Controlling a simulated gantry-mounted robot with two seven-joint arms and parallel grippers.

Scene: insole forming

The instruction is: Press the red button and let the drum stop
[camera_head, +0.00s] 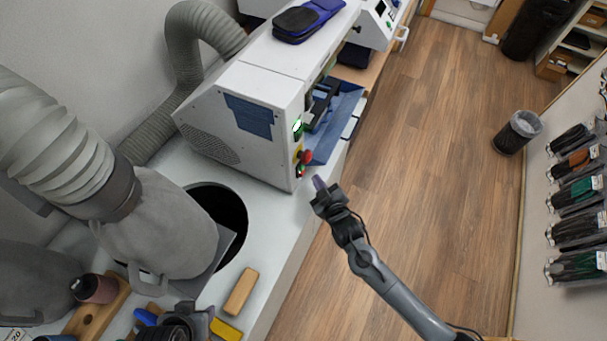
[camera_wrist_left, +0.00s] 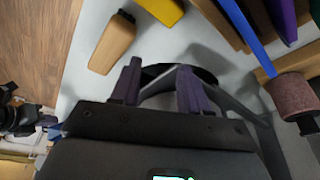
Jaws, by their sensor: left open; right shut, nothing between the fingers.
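The red button (camera_head: 306,156) sits on a yellow mount on the front corner of a white machine (camera_head: 245,115). A green lit switch (camera_head: 297,125) is above it. My right gripper (camera_head: 319,184) is shut and empty, its purple fingertips just below and right of the red button with a small gap in the picture. My left gripper (camera_wrist_left: 160,82) is open and empty in the left wrist view, its two purple fingers apart above the bench. I cannot make out the drum or whether it turns.
A wooden block (camera_head: 241,292) and a yellow block (camera_head: 226,329) lie on the white bench near a round dark opening (camera_head: 228,205). A grey hose (camera_head: 60,140) with a cloth bag stands left. A waste bin (camera_head: 517,132) is on the open wooden floor.

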